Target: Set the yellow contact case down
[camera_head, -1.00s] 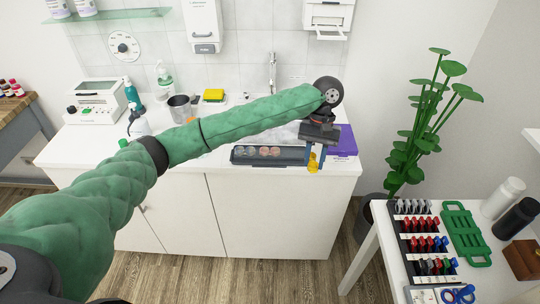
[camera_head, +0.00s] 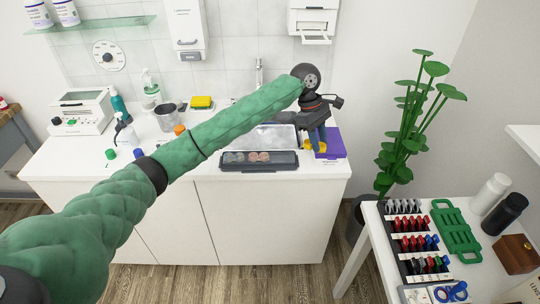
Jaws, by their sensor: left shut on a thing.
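My left gripper (camera_head: 316,142) is at the right end of the white counter, fingers pointing down. It is shut on the small yellow contact case (camera_head: 309,144), which shows partly around the fingertips. The case is at the counter's right end, just right of the dark tray and in front of or over the purple box (camera_head: 331,142). I cannot tell whether it touches the surface beneath. My right gripper is not in view.
A dark tray (camera_head: 230,166) with several round items lies along the counter's front edge (camera_head: 300,182). Behind it is a sink (camera_head: 268,136) with a tap. A side table with racks and a green holder (camera_head: 455,230) stands at right, a tall plant (camera_head: 410,125) behind it.

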